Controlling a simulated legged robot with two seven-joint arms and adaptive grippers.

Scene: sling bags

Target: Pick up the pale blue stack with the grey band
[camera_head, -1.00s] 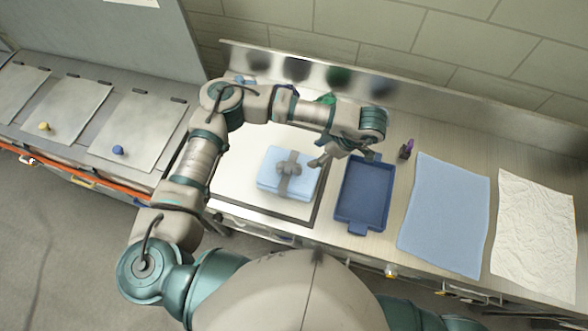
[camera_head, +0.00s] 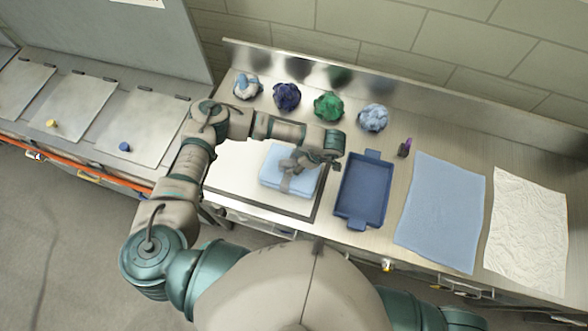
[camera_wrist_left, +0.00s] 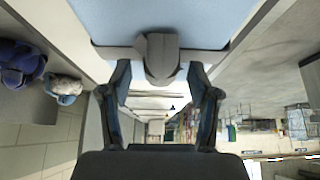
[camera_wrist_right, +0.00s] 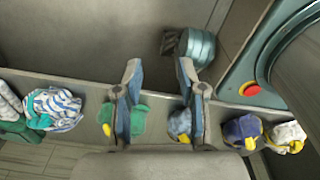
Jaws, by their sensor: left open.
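The pale blue stack (camera_head: 270,182) lies on a white, dark-edged board on the counter. A grey band with a raised knot crosses it. My left gripper (camera_head: 297,164) is at the stack's knot and hides part of the band. In the left wrist view the stack (camera_wrist_left: 215,22) fills the top, and the grey knot (camera_wrist_left: 158,55) sits between the spread fingertips. The left gripper is open; I cannot tell whether a finger touches the knot. My right gripper (camera_wrist_right: 160,68) shows in its own wrist view, open and empty, away from the stack.
A dark blue tray (camera_head: 343,217) stands just right of the board. A flat blue cloth (camera_head: 440,212) and a white crinkled sheet (camera_head: 528,230) lie farther right. Several crumpled cloths, one green (camera_head: 328,106), line the back wall. A small purple item (camera_head: 404,147) stands behind the tray.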

